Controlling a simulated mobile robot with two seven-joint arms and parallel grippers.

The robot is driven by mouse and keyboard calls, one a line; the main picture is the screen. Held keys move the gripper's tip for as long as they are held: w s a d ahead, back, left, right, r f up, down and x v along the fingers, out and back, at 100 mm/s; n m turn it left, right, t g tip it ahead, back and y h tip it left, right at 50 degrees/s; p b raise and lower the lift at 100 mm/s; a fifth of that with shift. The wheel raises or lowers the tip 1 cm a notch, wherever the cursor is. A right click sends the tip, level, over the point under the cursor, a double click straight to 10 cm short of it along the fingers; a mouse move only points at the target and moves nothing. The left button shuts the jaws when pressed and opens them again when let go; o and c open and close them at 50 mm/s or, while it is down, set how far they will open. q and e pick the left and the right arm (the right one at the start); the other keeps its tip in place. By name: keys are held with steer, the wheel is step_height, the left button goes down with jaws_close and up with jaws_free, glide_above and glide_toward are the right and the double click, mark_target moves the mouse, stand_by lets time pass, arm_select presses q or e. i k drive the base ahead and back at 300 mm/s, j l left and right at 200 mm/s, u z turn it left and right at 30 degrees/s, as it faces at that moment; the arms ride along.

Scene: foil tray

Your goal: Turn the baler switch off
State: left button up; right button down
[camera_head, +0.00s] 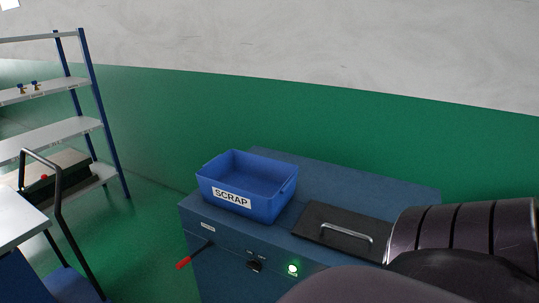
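The baler is a blue cabinet (222,270) at the lower middle. A small black rotary switch (255,266) sits on its front, with small lettering above it that I cannot read. Which way the knob points is too small to tell. A round green lamp (292,269) to the right of the switch is lit. A lever with a red grip (184,263) sticks out at the front left. A dark arm link of mine covers the lower right part of the cabinet. Neither of my grippers shows.
A blue SCRAP bin (271,208) and a black lid (316,231) with a metal handle are on top of the cabinet. At the left are a shelf rack (52,137) and a light-topped table or cart (14,226). Green floor between is clear.

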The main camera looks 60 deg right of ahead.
mark_target(254, 265)
steer(key=z, duration=1.7)
